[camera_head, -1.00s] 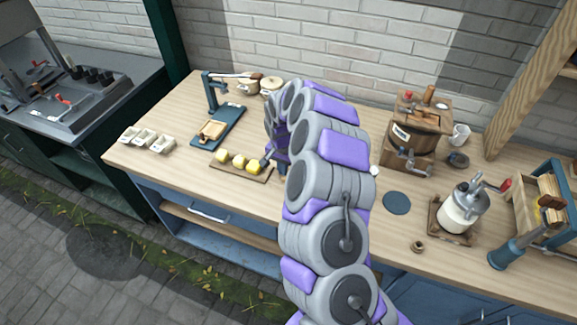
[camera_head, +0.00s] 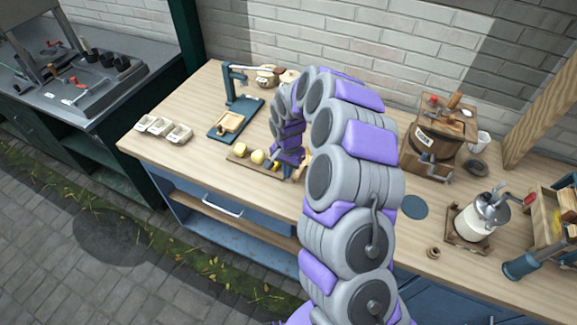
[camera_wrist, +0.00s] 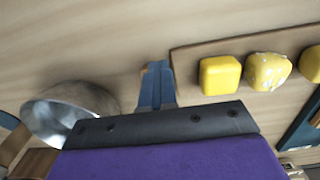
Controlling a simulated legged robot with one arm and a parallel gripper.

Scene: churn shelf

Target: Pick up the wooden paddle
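My gripper (camera_head: 287,165) hangs low over the worktop at the right end of the board with yellow butter pieces. In the wrist view its blue fingers (camera_wrist: 156,86) are together, with nothing visible between them, beside the board's edge. I cannot surely pick out the wooden paddle. A bit of light wood (camera_head: 304,166) shows just right of my gripper, partly hidden by my arm. In the wrist view a brown wooden piece (camera_wrist: 35,163) shows at the lower left, below a metal bowl (camera_wrist: 70,108), mostly cut off by my wrist.
Butter pieces (camera_wrist: 220,75) sit on a wooden board (camera_head: 240,161). A blue press (camera_head: 236,117) stands behind it and white dishes (camera_head: 162,128) to the left. A wooden churn (camera_head: 436,138) and a metal-topped jar (camera_head: 480,215) stand right. The front-left worktop is clear.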

